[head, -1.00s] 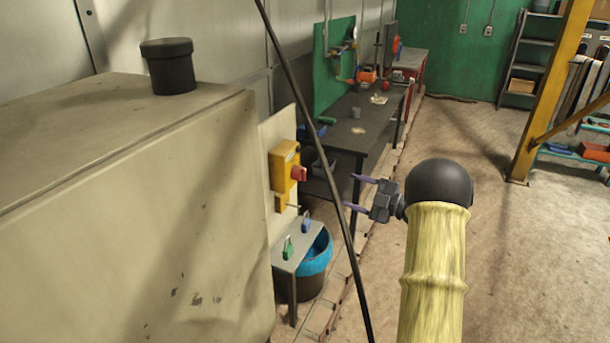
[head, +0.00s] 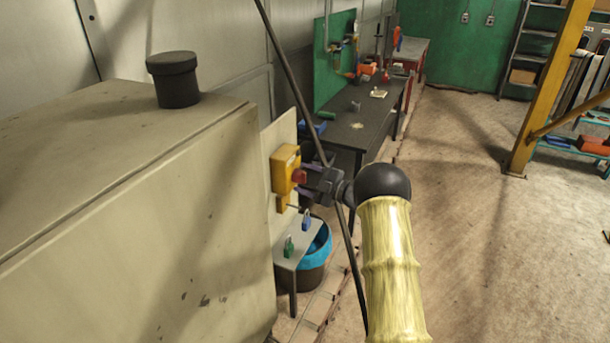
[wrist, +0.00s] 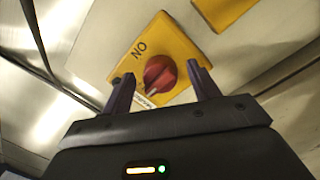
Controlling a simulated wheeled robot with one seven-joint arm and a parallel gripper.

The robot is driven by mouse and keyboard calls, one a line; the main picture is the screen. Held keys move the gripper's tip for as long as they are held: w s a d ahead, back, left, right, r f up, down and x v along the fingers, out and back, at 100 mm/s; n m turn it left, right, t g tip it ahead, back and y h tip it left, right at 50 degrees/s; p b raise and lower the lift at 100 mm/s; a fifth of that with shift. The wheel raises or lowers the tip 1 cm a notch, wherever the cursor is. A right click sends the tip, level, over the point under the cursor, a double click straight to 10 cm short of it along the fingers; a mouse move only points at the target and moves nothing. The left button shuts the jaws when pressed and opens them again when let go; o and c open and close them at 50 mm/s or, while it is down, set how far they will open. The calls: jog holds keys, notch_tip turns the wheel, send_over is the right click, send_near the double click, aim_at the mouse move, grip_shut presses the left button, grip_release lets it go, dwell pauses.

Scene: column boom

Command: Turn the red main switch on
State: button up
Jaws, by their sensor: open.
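The red switch (head: 299,176) is on the front of a yellow box (head: 281,165) mounted on a pale upright panel. In the wrist view the red knob (wrist: 159,74) sits on the yellow plate (wrist: 135,46), with black letters reading ON, upside down, at its upper left. A pale mark on the knob points down and slightly left. My gripper (head: 306,179) is at the box front. In the wrist view the open fingers (wrist: 160,72) stand on either side of the knob, with visible gaps. Contact cannot be told.
A large beige cabinet (head: 130,210) stands close at the left. A thin dark cable (head: 292,80) runs diagonally past my gripper. Below the switch, a small table (head: 290,262) holds a green padlock (head: 288,247) and a blue padlock (head: 306,222).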

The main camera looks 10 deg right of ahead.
jog(key=shift+a, duration=0.1)
jog(key=c, duration=0.9)
jog(key=shift+c, duration=0.2)
jog(key=shift+m, duration=0.4)
jog(key=m, duration=0.3)
jog(key=m+g+p, duration=0.1)
jog(key=m, duration=0.3)
jog(key=shift+m, duration=0.3)
jog(key=m+p, duration=0.2)
jog(key=m, duration=0.2)
jog(key=shift+r+g, duration=0.1)
jog(key=shift+g, duration=0.2)
jog(key=m+p, duration=0.2)
jog(key=m, duration=0.2)
jog(key=shift+g, duration=0.3)
jog(key=shift+m, duration=0.3)
